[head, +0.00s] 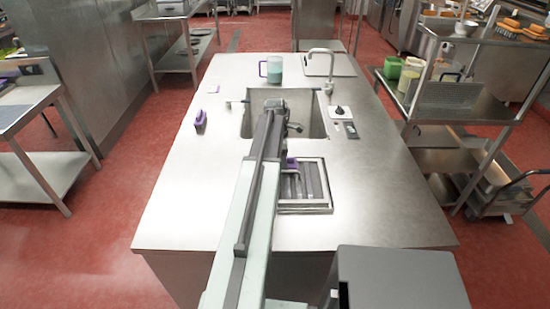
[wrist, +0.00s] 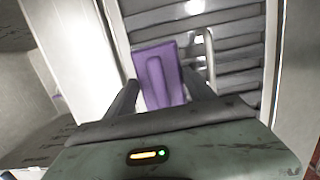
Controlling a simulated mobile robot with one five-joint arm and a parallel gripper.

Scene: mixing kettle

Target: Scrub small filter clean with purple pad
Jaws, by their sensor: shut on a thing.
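The filter is a steel frame with parallel slats and lies on the counter just in front of the sink; its rim (head: 306,210) shows in the head view. In the wrist view its slats (wrist: 240,50) and a wire handle (wrist: 210,58) show. The purple pad (wrist: 153,70) is between the fingers of my gripper (wrist: 164,86), which is shut on it. The pad is over the filter's edge and slats; I cannot tell whether it touches them. In the head view a bit of purple (head: 291,163) shows at the filter's far left, and my arm hides the gripper.
The sink (head: 316,125) opens behind the filter, with a faucet (head: 318,52) beyond. A purple-handled brush (head: 200,118) lies left. A jug (head: 271,70) stands at the back. A dark device (head: 351,130) lies right of the sink. The counter's right front is clear.

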